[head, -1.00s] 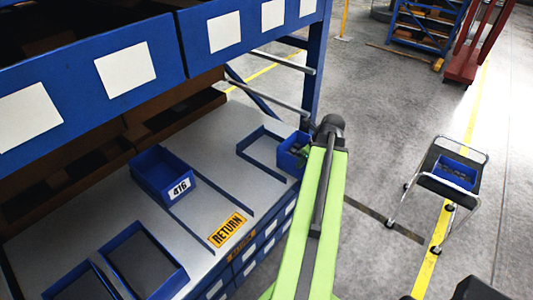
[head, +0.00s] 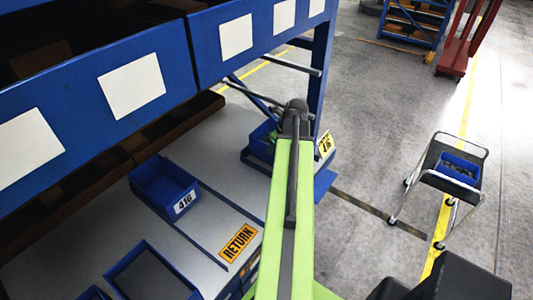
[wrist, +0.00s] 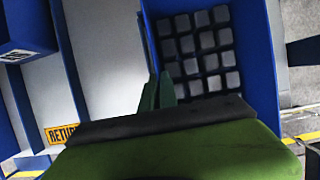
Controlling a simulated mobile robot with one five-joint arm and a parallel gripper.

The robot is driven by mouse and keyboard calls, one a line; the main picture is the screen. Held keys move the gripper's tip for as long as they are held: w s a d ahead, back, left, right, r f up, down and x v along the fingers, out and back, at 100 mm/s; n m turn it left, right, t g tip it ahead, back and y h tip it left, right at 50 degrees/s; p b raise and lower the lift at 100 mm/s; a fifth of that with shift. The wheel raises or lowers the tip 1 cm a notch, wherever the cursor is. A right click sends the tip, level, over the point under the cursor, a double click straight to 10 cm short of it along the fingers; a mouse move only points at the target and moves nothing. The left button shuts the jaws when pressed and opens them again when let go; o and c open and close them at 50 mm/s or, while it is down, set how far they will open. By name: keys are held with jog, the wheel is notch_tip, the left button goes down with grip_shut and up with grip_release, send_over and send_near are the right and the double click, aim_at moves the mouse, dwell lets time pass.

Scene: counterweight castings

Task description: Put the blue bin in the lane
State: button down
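The blue bin (head: 262,132) is at the far right end of the grey shelf, partly hidden behind my arm. A numbered tag (head: 325,145) shows on its right side. In the wrist view the bin (wrist: 259,60) holds rows of grey block castings. My gripper (wrist: 158,92) has its green fingers closed on the bin's left wall; in the head view the gripper (head: 271,138) is mostly hidden by the arm. The bin is over or in the blue-edged lane (head: 325,182); I cannot tell whether it touches the shelf.
Another blue bin marked 416 (head: 165,187) stands on the shelf to the left, behind an orange RETURN label (head: 238,241). A blue tray (head: 150,275) is at the front left. A blue shelf beam (head: 130,75) runs overhead. A cart (head: 450,180) with a loaded bin stands on the floor.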

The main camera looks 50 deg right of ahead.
aim_at(272, 156)
jog(key=shift+f, duration=0.2)
notch_tip(272, 156, down, 4)
jog(key=b, duration=0.4)
jog(key=shift+r, duration=0.2)
jog(key=shift+a+r, duration=0.1)
jog(key=shift+r, duration=0.2)
jog(key=shift+f, duration=0.2)
jog(key=c, duration=1.6)
grip_release()
jog(key=shift+c, duration=0.2)
jog(key=shift+r, duration=0.1)
jog(key=p+v, duration=0.7)
jog(key=shift+s+r, duration=0.15)
jog(key=shift+r, duration=0.15)
